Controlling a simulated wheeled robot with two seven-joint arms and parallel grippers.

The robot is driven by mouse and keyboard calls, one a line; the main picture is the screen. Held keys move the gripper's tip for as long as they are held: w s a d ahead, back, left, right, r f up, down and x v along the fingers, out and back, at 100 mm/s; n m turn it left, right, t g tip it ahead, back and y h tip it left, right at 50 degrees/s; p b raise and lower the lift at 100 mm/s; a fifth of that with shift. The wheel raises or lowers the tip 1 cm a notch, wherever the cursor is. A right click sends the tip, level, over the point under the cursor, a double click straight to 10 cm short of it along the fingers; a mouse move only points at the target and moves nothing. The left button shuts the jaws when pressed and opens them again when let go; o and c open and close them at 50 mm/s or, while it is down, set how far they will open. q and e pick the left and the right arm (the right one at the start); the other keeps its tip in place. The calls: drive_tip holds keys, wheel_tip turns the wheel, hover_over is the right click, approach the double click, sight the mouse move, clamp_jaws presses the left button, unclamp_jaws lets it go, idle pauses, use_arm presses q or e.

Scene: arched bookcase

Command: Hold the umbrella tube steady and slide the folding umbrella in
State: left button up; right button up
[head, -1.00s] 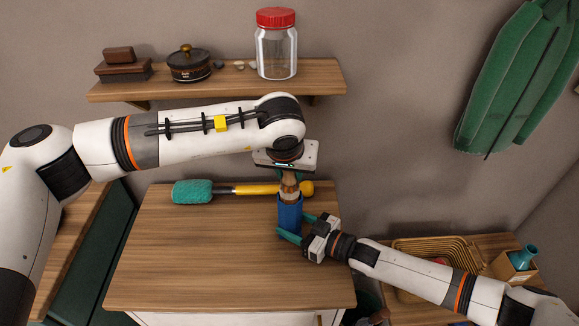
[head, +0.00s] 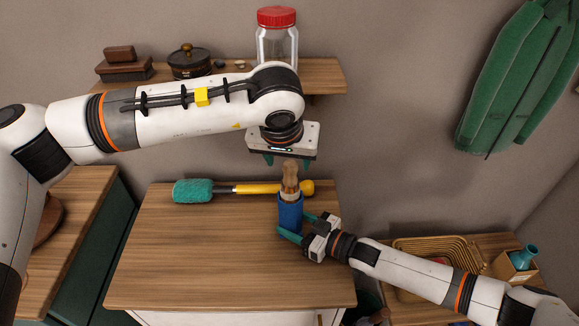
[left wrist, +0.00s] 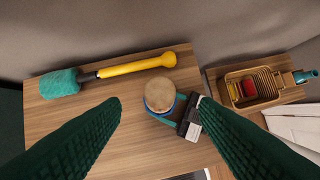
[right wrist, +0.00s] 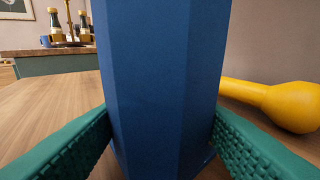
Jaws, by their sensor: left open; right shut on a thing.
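The blue umbrella tube (head: 290,214) stands upright on the wooden cabinet top. My right gripper (head: 288,228) is shut on the tube from the right; in the right wrist view its green fingers flank the blue faceted wall (right wrist: 165,90). The folding umbrella (head: 290,178) stands in the tube with its brown handle sticking out above the rim. In the left wrist view the round handle end (left wrist: 159,94) shows from above. My left gripper (head: 289,162) is open and empty above the handle, clear of it. The umbrella's lower part is hidden inside the tube.
A teal duster with a yellow handle (head: 255,188) lies behind the tube. A shelf (head: 225,85) with a red-lidded jar (head: 277,45) is behind my left arm. A wicker basket (head: 400,247) stands at right. The cabinet top's left part is clear.

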use_arm(q)
drive_tip(key=v, duration=0.5)
drive_tip(key=shift+s+a+r, duration=0.1)
drive_tip(key=shift+r, duration=0.2)
use_arm(e)
drive_tip(key=o, duration=0.8)
drive_tip(key=shift+o, duration=0.2)
